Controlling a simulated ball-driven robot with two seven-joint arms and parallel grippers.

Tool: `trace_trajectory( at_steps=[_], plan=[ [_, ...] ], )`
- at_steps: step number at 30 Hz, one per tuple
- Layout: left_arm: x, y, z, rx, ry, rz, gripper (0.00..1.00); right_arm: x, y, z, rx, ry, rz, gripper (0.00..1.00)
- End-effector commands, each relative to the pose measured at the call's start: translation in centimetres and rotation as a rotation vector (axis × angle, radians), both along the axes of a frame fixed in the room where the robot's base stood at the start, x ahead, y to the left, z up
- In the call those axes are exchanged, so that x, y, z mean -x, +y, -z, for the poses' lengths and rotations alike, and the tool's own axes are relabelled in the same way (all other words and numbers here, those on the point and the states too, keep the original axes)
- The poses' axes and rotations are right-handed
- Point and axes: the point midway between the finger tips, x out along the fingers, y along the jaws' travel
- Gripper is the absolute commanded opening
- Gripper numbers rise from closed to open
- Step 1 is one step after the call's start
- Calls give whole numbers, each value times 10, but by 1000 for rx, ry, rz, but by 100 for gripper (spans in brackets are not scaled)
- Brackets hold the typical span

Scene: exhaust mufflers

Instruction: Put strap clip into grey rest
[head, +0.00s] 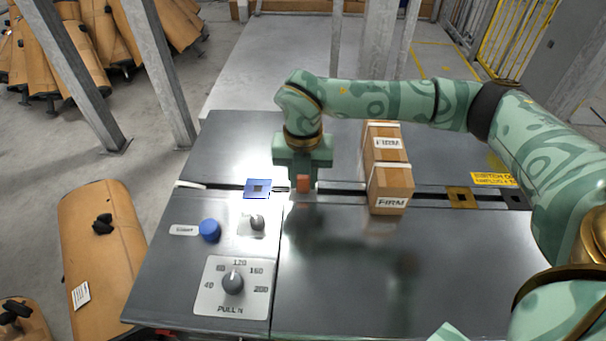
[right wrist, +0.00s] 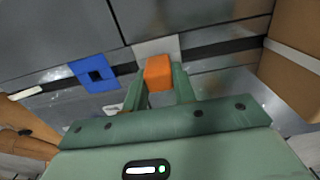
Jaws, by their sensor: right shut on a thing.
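The strap clip looks like a small orange block (head: 303,183); it also shows in the right wrist view (right wrist: 158,72). My right gripper (head: 300,186) is shut on it, with one finger on each side, over the dark slot in the table. A light grey plate (right wrist: 155,46), which looks like the grey rest, lies just beyond the clip in the right wrist view. The clip and fingers hide part of it, and I cannot tell whether the clip touches it. My left gripper is not in view.
A blue plate with a dark square (head: 257,188) lies left of the clip. A strapped carton marked FIRM (head: 388,170) stands to the right. A yellow-brown plate (head: 461,197) is farther right. A blue button (head: 210,230) and a dial panel (head: 232,285) are front left.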

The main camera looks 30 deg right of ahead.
Motion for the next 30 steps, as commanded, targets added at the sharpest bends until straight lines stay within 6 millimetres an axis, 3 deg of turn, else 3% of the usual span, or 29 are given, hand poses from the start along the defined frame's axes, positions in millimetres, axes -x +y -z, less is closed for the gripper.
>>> trace_trajectory(
  at_steps=[1,3,13,19,21,30],
  plan=[
    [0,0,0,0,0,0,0,0,0,0,0,0,0,35],
    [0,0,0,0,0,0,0,0,0,0,0,0,0,52],
    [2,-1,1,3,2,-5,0,0,0,0,0,0,0,52],
    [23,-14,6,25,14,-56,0,0,0,-3,0,-1,0,52],
    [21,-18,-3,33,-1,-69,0,-1,0,-28,1,-9,0,52],
    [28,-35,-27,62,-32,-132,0,0,0,-104,1,-9,0,52]
  ],
)
